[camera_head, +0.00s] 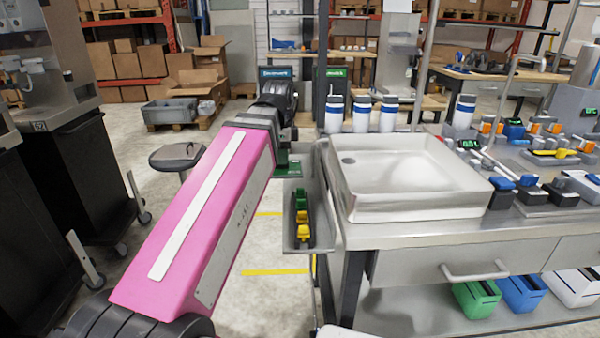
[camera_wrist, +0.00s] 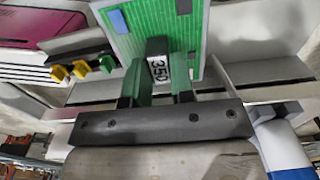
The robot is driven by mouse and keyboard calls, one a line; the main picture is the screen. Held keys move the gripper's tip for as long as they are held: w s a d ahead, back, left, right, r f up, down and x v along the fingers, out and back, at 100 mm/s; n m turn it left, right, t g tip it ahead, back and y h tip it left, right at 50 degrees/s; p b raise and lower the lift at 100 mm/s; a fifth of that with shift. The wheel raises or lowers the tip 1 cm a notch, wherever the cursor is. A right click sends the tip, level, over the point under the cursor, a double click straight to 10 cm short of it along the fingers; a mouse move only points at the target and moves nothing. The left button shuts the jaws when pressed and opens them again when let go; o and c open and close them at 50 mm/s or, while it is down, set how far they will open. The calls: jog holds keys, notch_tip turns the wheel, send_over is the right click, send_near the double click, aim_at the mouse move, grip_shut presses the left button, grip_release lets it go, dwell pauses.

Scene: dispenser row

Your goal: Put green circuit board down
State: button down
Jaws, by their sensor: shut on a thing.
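A green circuit board (camera_wrist: 140,38) with a blue patch and dark parts fills the upper middle of the wrist view. A dark block marked "350" shows at its near edge. My gripper (camera_wrist: 160,82) is shut on the board at that edge, with one finger on each side of the block. In the head view, my gripper (camera_head: 284,145) is left of the sink, beyond the end of the pink arm link. The green board (camera_head: 289,169) shows just below it there, mostly hidden. I cannot tell whether the board touches anything beneath it.
A narrow grey tray (camera_head: 293,242) with green and yellow parts hangs at the bench's left side. A white sink (camera_head: 405,175) sits on the bench, with several white-and-blue bottles (camera_head: 361,113) behind it. A stool (camera_head: 176,155) stands left. Floor shows between stool and bench.

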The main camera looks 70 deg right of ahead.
jog(key=d+f, duration=0.1)
jog(key=d, duration=0.2)
jog(key=d+f, duration=0.2)
jog(key=d, duration=0.2)
jog(key=s+d+f, duration=0.1)
jog(key=d+f, duration=0.1)
jog(key=d, duration=0.1)
jog(key=shift+d+f, duration=0.2)
jog(key=shift+d, duration=0.1)
jog(key=d+f, duration=0.2)
jog(key=d, duration=0.1)
jog(key=shift+s+d+f, duration=0.1)
jog(key=shift+d+f, duration=0.1)
jog(key=shift+f, duration=0.05)
jog(key=shift+a+f, duration=0.1)
jog(key=c, duration=1)
grip_release()
notch_tip(320, 180, up, 12)
jog(key=shift+r, duration=0.1)
